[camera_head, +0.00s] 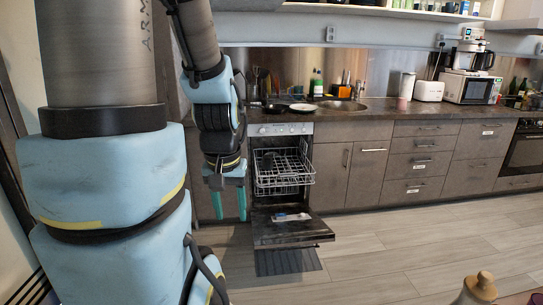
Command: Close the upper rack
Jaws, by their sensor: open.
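The dishwasher (285,129) stands under the counter with its door (305,235) folded down open. Its upper rack (290,180), a white wire basket, is slid out of the front opening above the door. A dark cup-like item (268,160) sits in the rack at its left side. My gripper (229,206) hangs pointing down just left of the rack in the picture, with its two teal fingers apart and nothing between them. Whether the gripper touches the rack, and how far it is from it in depth, I cannot tell.
A small white and blue item (290,217) lies on the open door. Grey drawers (418,163) and cabinets run to the right, under the dark countertop (370,125). A rounded wooden object (478,290) shows at the bottom right.

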